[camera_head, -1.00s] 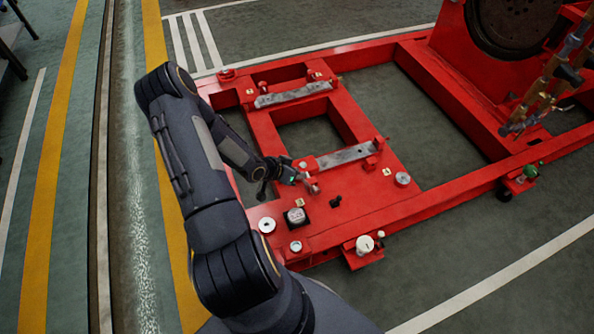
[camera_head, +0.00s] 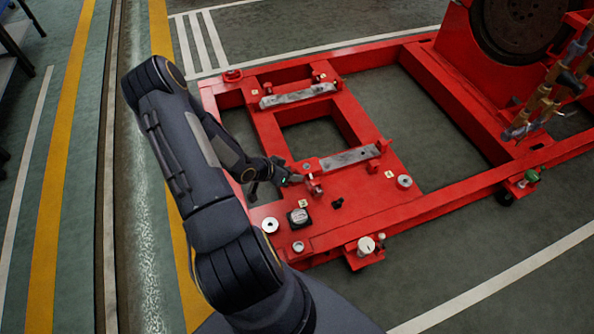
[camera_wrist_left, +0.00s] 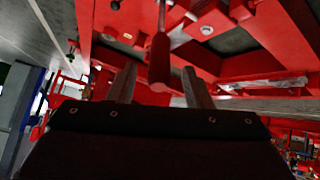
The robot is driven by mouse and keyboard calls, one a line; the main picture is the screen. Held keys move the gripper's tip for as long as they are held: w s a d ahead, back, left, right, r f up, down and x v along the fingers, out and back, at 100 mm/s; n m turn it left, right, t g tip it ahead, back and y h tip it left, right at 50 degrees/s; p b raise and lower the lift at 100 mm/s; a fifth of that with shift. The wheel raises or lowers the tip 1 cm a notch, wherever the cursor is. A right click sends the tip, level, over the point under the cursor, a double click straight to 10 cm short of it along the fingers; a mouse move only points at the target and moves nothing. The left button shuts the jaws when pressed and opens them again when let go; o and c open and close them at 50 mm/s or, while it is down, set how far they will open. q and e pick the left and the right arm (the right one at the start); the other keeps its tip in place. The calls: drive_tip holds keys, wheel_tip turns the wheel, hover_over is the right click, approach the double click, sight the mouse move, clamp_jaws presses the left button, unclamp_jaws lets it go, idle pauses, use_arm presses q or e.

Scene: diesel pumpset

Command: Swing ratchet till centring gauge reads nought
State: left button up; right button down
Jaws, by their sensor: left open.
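My left gripper (camera_head: 270,182) is open beside the near end of the front grey bar on the red frame. In the left wrist view its two fingers (camera_wrist_left: 160,88) stand apart. A red handle (camera_wrist_left: 160,57), which looks like the ratchet's, shows between and beyond them; I cannot tell whether they touch it. In the head view, a small red fitting (camera_head: 314,188) by the gripper seems to be the ratchet's place, partly hidden. A dark square block with a pale round face (camera_head: 299,216) on the plate may be the centring gauge; its reading is too small to tell. My right gripper is out of view.
The red base frame (camera_head: 440,204) carries two grey bars (camera_head: 298,95) and (camera_head: 349,157). A white ring (camera_head: 270,225) and white knob (camera_head: 366,245) are near its front. A large dark disc (camera_head: 520,28) stands at upper right. Open floor lies in front.

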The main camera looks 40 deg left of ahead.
use_arm(q)
drive_tip(key=v, duration=0.2)
drive_tip(key=shift+s+r+p, duration=0.15)
drive_tip(key=shift+s+p, duration=0.05)
drive_tip(key=shift+p, duration=0.1)
drive_tip(key=shift+r, duration=0.1)
